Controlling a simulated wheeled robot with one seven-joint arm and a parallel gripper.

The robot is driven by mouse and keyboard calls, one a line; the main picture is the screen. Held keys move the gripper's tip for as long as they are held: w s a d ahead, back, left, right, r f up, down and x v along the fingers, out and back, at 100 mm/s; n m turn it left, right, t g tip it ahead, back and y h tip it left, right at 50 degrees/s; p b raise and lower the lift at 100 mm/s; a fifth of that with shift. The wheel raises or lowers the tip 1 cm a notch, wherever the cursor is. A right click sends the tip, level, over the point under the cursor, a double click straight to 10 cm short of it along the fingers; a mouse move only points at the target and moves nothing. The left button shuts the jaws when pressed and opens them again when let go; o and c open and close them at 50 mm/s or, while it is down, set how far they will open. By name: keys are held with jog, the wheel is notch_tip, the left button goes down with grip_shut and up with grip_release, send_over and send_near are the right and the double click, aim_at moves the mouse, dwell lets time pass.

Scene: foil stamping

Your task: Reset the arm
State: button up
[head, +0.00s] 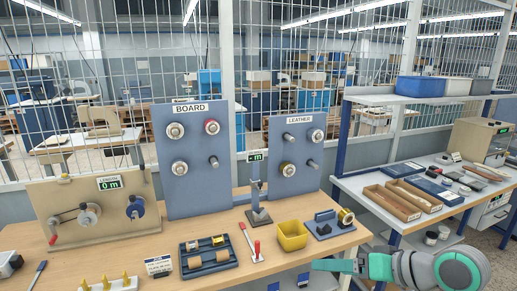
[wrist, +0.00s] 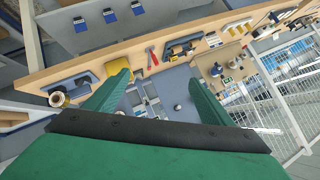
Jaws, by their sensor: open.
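My gripper (wrist: 158,78) is open in the wrist view, its two green fingers spread apart with nothing between them. The bench and its tools show beyond the fingers, upside down or steeply turned. In the head view my arm, white and grey with teal parts, reaches in at the lower right. It is in front of the right end of the wooden bench (head: 215,277), and its teal finger parts show along the bottom edge. The gripper appears apart from everything on the bench.
The BOARD panel (head: 185,192) and LEATHER panel (head: 290,185) stand at the back. A black tray (head: 207,262), red-handled tool (head: 256,250), yellow bin (head: 292,235) and blue tape holder (head: 325,228) lie near the arm. A side table (head: 350,184) with trays stands right.

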jog(key=w+a+f+m+t, duration=0.4)
jog(key=w+a+f+t, duration=0.15)
jog(key=a+f, duration=0.6)
jog(key=s+a+f+m+t+h, duration=0.1)
jog(key=s+a+f+m+h, duration=0.2)
jog(key=f, duration=0.5)
jog(key=s+a+f+m+h, duration=0.1)
jog(key=s+a+f, duration=0.2)
jog(key=s+f, duration=0.4)
jog(key=s+a+f+h, duration=0.15)
jog(key=s+f, duration=0.25)
jog(key=s, duration=0.4)
jog(key=s+f+h, duration=0.3)
jog(key=s, duration=0.6)
jog(key=s+r+n, duration=0.3)
jog(key=s, duration=0.5)
jog(key=s+r+n, duration=0.3)
jog(key=s, duration=0.4)
jog(key=shift+s+r+n+t+y, duration=0.15)
jog(key=shift+s+n+t+y, duration=0.25)
jog(key=shift+t+y, duration=0.05)
jog(key=shift+a, duration=0.1)
